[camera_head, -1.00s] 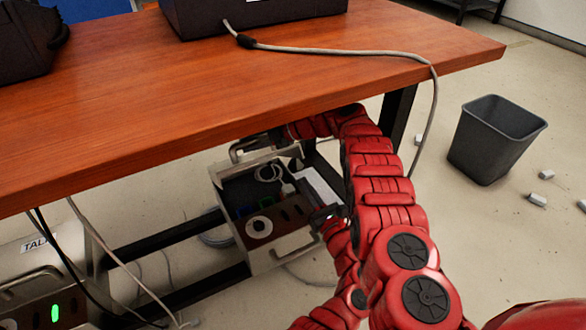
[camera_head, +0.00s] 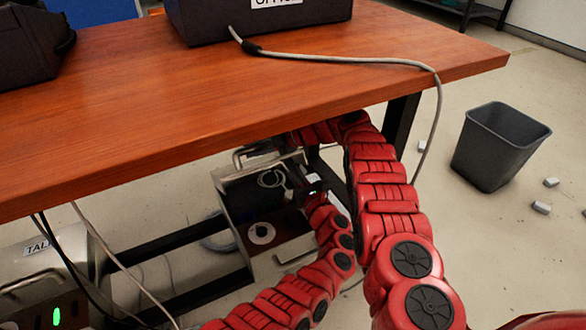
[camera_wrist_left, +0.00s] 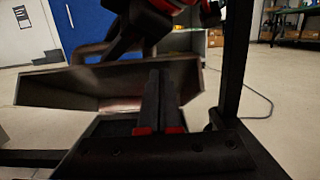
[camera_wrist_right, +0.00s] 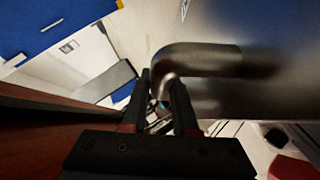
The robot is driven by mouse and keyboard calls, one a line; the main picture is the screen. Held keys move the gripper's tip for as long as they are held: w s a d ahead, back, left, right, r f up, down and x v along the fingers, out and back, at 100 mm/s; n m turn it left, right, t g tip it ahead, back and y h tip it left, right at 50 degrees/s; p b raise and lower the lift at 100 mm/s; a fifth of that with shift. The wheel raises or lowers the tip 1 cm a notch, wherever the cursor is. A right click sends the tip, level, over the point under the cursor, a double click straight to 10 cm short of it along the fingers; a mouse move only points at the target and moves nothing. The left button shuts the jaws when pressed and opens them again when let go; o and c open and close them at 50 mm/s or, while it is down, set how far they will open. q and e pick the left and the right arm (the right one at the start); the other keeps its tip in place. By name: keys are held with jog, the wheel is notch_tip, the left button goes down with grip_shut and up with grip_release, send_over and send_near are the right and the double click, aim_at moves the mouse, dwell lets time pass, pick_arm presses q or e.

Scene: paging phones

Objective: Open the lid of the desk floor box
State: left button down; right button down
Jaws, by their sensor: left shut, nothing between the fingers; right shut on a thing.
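The desk floor box (camera_head: 238,231) stands on the floor under the desk, and its dark inside shows from above. Its steel lid (camera_head: 262,167) is raised at the back, with the lid handle (camera_head: 240,157) on its far side. My right gripper (camera_head: 262,147) is shut on the handle, which shows as a bent metal bar in the right wrist view (camera_wrist_right: 200,58). My left gripper (camera_head: 312,187) is shut and empty over the box's right side. In the left wrist view its fingers (camera_wrist_left: 160,92) stand in front of the tilted lid (camera_wrist_left: 90,85); whether they touch it is unclear.
The wooden desk top (camera_head: 260,95) overhangs both grippers. A dark desk leg (camera_head: 402,125) and hanging cable (camera_head: 432,120) stand right of my arms. A second box (camera_head: 30,270) with a green light is at lower left. A bin (camera_head: 500,147) stands on open floor.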

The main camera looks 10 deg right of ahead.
pick_arm(q)
jog(key=shift+w+a+r, duration=0.3)
jog(key=shift+w+r, duration=0.2)
jog(key=shift+r, duration=0.1)
pick_arm(e)
jog(key=shift+d+f, duration=0.1)
jog(key=shift+f, duration=0.1)
jog(key=c, duration=0.7)
grip_release()
pick_arm(q)
jog(key=shift+r, duration=0.1)
pick_arm(e)
jog(key=shift+d, duration=0.15)
